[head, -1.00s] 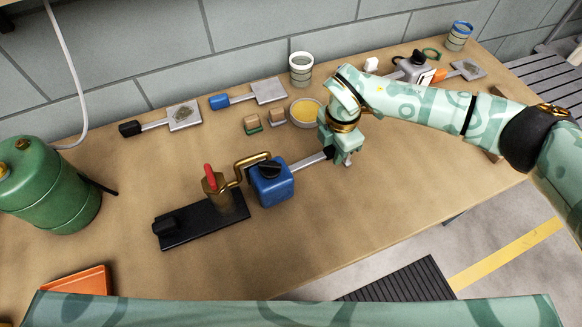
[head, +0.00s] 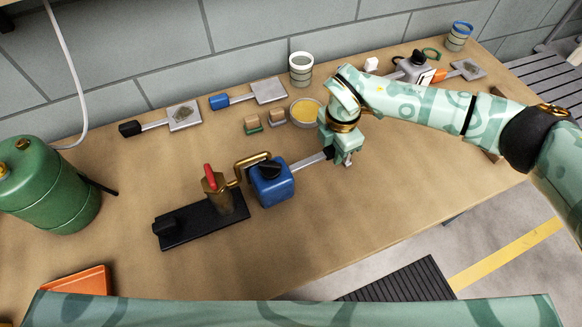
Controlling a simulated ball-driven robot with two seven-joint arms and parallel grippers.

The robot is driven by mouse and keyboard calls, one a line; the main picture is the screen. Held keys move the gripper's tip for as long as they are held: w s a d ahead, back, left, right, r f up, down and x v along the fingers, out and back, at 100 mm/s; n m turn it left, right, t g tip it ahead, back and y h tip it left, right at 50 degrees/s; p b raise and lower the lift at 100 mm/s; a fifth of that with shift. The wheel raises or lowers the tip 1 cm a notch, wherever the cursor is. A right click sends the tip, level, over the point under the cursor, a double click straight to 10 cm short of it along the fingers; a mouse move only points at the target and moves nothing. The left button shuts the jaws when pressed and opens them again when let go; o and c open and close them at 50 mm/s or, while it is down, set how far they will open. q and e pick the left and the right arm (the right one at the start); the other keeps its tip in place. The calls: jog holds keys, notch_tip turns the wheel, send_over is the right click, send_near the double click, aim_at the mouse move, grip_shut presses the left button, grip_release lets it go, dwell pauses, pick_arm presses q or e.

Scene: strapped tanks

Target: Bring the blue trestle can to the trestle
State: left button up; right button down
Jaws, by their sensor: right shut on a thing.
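The blue can (head: 271,185), a boxy body with a black cap, is at the middle of the workbench. A flat grey bar (head: 308,161) runs from its right side to my right gripper (head: 343,155), which is shut on the bar's far end. A bent brass pipe (head: 247,160) reaches from a brass post with a red lever (head: 214,186) to the can's top; I cannot tell whether it touches. The post stands on a black base plate (head: 190,226). I cannot tell which thing is the trestle. My left gripper is out of view.
A green tank (head: 48,187) stands at the left, with an orange tray (head: 78,281) in front. Flat grey tools (head: 265,91), a pale cup (head: 301,68), a yellow-filled dish (head: 306,112) and small blocks (head: 253,123) sit behind. The front right of the bench (head: 385,220) is clear.

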jog(key=shift+w+d+p, duration=0.15)
jog(key=shift+w+d, duration=0.1)
jog(key=shift+d, duration=0.45)
jog(key=shift+w+d+p, duration=0.15)
jog(key=shift+w+d, duration=0.05)
jog(key=shift+d, duration=0.5)
jog(key=shift+w+d, duration=0.25)
jog(key=shift+d, duration=0.55)
jog(key=shift+w+d, duration=0.3)
jog(key=shift+d, duration=0.45)
jog(key=shift+w+d, duration=0.25)
jog(key=shift+d, duration=0.65)
jog(key=shift+w+d, duration=0.45)
jog(key=shift+d, duration=0.8)
jog(key=shift+w+d, duration=0.4)
jog(key=shift+d, duration=0.85)
jog(key=shift+w+d, duration=0.45)
jog(key=shift+d, duration=0.8)
jog(key=shift+d, duration=0.1)
